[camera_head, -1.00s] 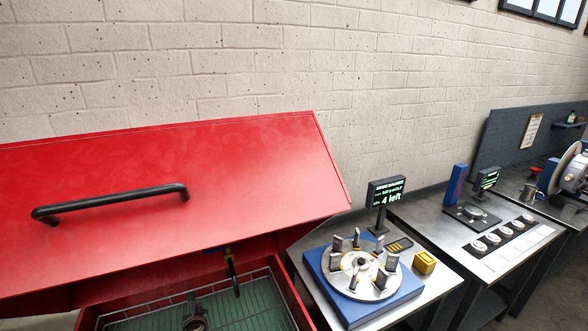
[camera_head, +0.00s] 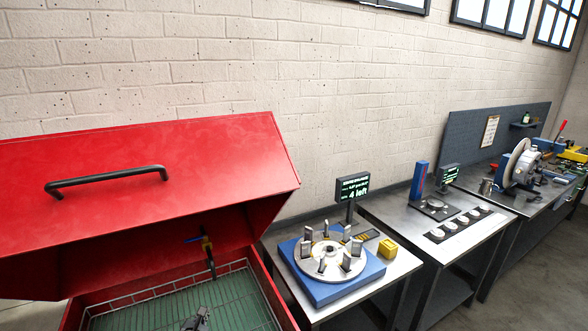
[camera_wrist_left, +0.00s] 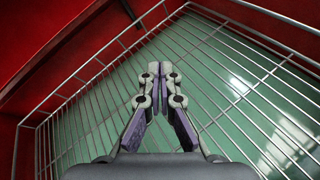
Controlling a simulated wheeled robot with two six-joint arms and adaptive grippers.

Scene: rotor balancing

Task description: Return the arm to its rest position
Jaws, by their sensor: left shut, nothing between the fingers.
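My left gripper (camera_wrist_left: 159,72) is shut and empty in the left wrist view, its fingertips together over the wire basket (camera_wrist_left: 225,135) of the red parts washer. In the head view only a small dark part of my left gripper (camera_head: 197,320) shows at the bottom edge, above the green floor of the washer (camera_head: 130,318). My right gripper is in neither view.
The red lid (camera_head: 130,190) with a black handle stands raised above the washer. To the right, a balancer (camera_head: 330,268) with a disc and a display (camera_head: 352,188) reading "4 left" stands on a metal table. A yellow block (camera_head: 388,248) sits beside it. Farther right are more benches.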

